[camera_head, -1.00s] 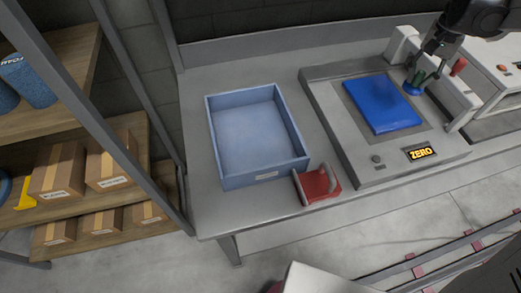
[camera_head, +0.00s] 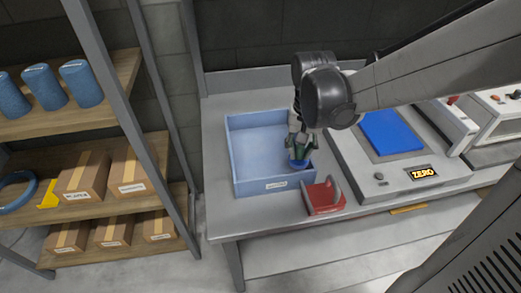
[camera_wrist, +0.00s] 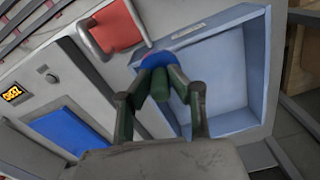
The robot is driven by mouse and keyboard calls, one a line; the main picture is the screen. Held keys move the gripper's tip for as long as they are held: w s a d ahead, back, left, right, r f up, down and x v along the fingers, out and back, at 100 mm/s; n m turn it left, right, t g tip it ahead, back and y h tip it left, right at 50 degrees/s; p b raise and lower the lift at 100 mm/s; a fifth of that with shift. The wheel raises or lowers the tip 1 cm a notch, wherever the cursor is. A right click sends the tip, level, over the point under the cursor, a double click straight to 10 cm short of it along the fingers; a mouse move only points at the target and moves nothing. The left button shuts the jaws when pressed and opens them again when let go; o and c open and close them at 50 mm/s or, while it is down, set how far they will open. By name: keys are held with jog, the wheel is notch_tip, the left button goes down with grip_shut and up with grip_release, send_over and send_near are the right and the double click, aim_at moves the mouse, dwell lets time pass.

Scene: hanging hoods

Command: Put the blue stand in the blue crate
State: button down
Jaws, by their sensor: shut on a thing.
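The blue crate (camera_head: 243,165) is an open, shallow light-blue bin on the grey table. My gripper (camera_head: 299,152) points down at the crate's right front part and is shut on the blue stand (camera_head: 299,163). The stand shows as a small, rounded blue piece beyond my green fingers in the wrist view (camera_wrist: 176,60). There it overlaps the crate's rim near a corner; the crate's inside floor (camera_wrist: 214,75) looks empty. Most of the stand is hidden by my fingers, and I cannot tell its height over the rim.
A red holder with a grey handle (camera_head: 322,197) stands close to the crate's front right corner. A grey scale reading ZERO (camera_head: 375,178) with a blue plate (camera_head: 392,133) is to the right. A shelf with boxes (camera_head: 84,175) and blue cylinders stands left.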

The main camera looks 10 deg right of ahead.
jog(key=shift+s+d+f, duration=0.1)
jog(key=shift+s+f, duration=0.2)
jog(key=shift+s, duration=0.3)
jog(key=shift+s+f, duration=0.25)
jog(key=shift+s, duration=0.35)
send_over(284, 166)
notch_tip(284, 166, down, 7)
jog(key=shift+b, duration=0.4)
jog(key=shift+f, duration=1.95)
jog(key=shift+f+b, duration=0.15)
jog(key=shift+b, duration=0.15)
jog(key=c, duration=1.6)
grip_release()
